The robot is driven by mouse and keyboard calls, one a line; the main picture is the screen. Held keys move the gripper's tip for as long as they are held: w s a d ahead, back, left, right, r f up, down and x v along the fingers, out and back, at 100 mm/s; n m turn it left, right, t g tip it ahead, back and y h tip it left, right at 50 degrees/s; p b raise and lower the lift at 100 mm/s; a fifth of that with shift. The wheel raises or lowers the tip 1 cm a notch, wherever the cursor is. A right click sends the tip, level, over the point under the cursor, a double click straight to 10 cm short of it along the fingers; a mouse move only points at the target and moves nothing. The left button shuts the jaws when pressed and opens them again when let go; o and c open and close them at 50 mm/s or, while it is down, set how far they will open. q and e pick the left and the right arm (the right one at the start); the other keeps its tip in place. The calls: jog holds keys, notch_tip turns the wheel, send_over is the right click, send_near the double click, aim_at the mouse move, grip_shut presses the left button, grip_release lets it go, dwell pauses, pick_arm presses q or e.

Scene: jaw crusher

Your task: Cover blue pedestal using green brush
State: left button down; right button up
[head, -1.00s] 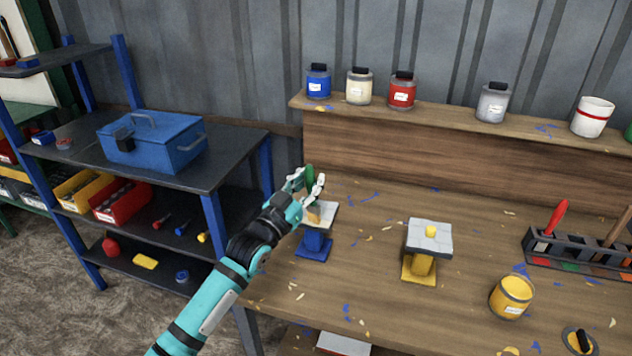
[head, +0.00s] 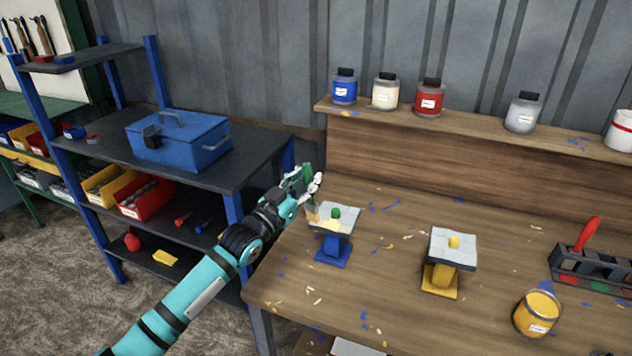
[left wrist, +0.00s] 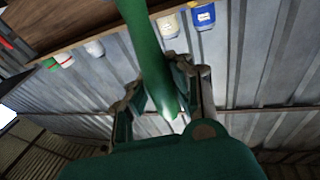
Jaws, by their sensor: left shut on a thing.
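The blue pedestal (head: 333,250) stands on the bench's left part. Its grey top plate (head: 347,214) carries a small green knob (head: 336,212) and a cream-yellow patch near the front left. My left gripper (head: 309,190) is shut on the green brush (head: 307,175), just left of and above the plate. The brush's tan bristles (head: 312,214) point down at the plate's left edge; I cannot tell whether they touch it. In the left wrist view the green handle (left wrist: 148,55) runs between the fingers. My right gripper is not in view.
A yellow pedestal (head: 440,278) with a yellow knob and an open yellow paint can (head: 537,313) stand to the right. A rack (head: 590,270) holds a red-handled tool. Jars line the back ledge (head: 460,122). A dark shelf (head: 225,180) with a blue toolbox stands left.

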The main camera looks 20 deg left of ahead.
pick_arm(q)
jog(key=d+p, duration=0.4)
jog(key=d, duration=0.5)
jog(key=shift+s+d, duration=0.15)
jog(key=shift+d, duration=0.2)
dwell(0.7)
notch_tip(320, 180, up, 5)
jog(key=p, duration=0.4)
jog(key=shift+f, duration=0.1)
